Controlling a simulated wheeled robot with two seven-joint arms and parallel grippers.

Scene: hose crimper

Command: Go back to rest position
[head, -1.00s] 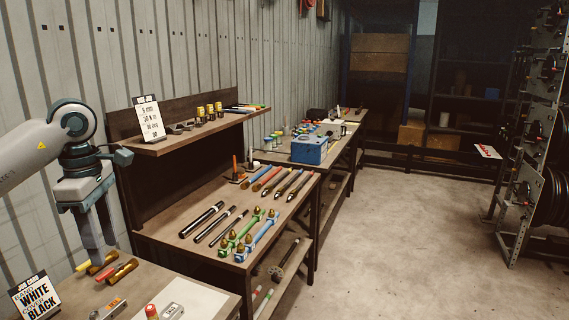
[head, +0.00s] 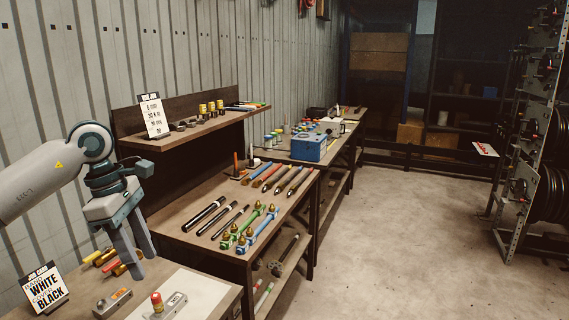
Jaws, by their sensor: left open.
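My left gripper (head: 139,265) shows at the left in the head view. It points down above the near bench (head: 205,281), with its two fingers apart and nothing seen between them. Behind and beside its fingers lie brass fittings (head: 121,269), a red piece (head: 109,265) and a yellow piece (head: 92,256), partly hidden by the fingers. My right gripper is not in the picture.
A job card (head: 43,288) stands at the bench's left. Small metal blocks (head: 113,303), one beside a red-capped piece (head: 157,302), lie at the front. A second bench (head: 176,221) holds tubes and fittings. Open floor (head: 400,230) lies to the right.

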